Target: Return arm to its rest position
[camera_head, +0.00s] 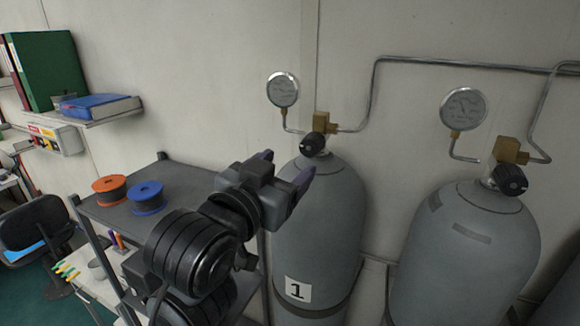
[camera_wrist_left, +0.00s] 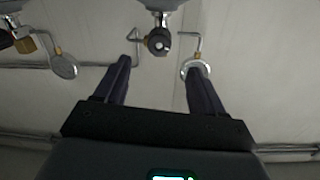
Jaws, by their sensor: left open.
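My left arm comes in from the lower left in the head view. Its gripper (camera_head: 286,166) is raised in front of the grey cylinder marked 1 (camera_head: 318,230), below and left of that cylinder's black valve knob (camera_head: 313,144). In the left wrist view the two fingers of the left gripper (camera_wrist_left: 160,78) stand apart with nothing between them. A black valve knob (camera_wrist_left: 158,41) shows beyond the fingertips, apart from them. My right gripper is in neither view.
A second grey cylinder (camera_head: 465,250) stands to the right. Round gauges (camera_head: 283,90) and metal pipes (camera_head: 440,61) run along the wall. A shelf rack (camera_head: 125,215) with orange (camera_head: 110,189) and blue (camera_head: 146,197) spools is close behind my arm. A wall shelf (camera_head: 105,119) holds binders.

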